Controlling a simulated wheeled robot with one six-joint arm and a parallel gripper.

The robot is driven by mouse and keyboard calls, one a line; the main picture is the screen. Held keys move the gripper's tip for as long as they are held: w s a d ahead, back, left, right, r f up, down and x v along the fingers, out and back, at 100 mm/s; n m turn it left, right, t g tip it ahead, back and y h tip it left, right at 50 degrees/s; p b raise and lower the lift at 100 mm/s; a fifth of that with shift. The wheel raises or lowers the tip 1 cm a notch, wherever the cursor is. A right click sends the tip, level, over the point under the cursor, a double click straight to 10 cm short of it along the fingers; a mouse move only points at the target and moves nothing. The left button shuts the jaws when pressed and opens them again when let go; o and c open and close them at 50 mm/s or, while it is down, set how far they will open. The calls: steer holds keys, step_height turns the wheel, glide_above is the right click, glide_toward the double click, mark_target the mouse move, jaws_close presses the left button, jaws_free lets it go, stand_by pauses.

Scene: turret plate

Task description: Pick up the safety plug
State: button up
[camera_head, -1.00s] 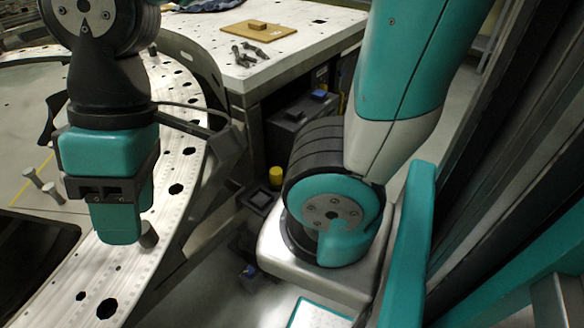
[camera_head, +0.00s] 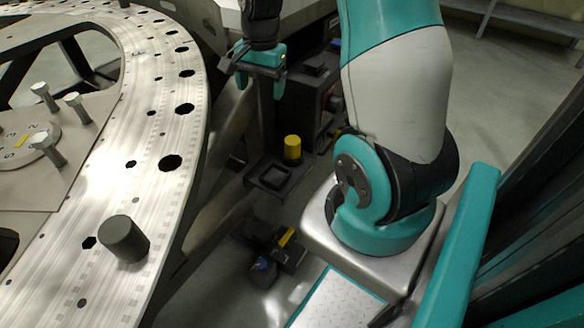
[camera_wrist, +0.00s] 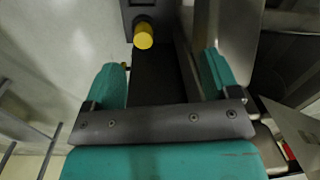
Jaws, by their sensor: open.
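A yellow cylinder (camera_head: 292,147), which looks like the safety plug, stands upright at the edge of a dark holder, below the rim of the turret ring. It also shows at the top of the wrist view (camera_wrist: 143,36), beyond the fingertips and a little left of the middle between them. My gripper (camera_head: 260,84) hangs above and behind the yellow cylinder in the head view, apart from it. In the wrist view my gripper (camera_wrist: 162,76) has its two teal fingers wide apart with nothing between them.
The perforated metal turret ring (camera_head: 150,118) curves along the left, with a dark grey cylinder (camera_head: 123,238) on it and several metal pegs inside it. A dark square tray (camera_head: 270,177) lies beside the yellow cylinder. Dark blocks lie on the floor nearer me.

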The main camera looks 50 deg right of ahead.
mark_target(292, 140)
steer(key=s+d+f+m+b, duration=0.2)
steer(key=d+f+m, duration=0.3)
steer(key=d+f, duration=0.3)
steer(key=shift+g+h, duration=0.3)
step_height(292, 140, down, 11)
steer(key=b, duration=0.2)
steer(key=shift+d+b, duration=0.15)
steer(key=shift+b, duration=0.2)
steer(key=f, duration=0.2)
steer(key=f+b, duration=0.1)
steer(key=f, duration=0.2)
steer(key=shift+d+f+b, duration=0.35)
steer(key=shift+f+b, duration=0.05)
steer(key=shift+r, duration=0.1)
steer(key=c, duration=1.1)
steer(key=shift+o, duration=0.2)
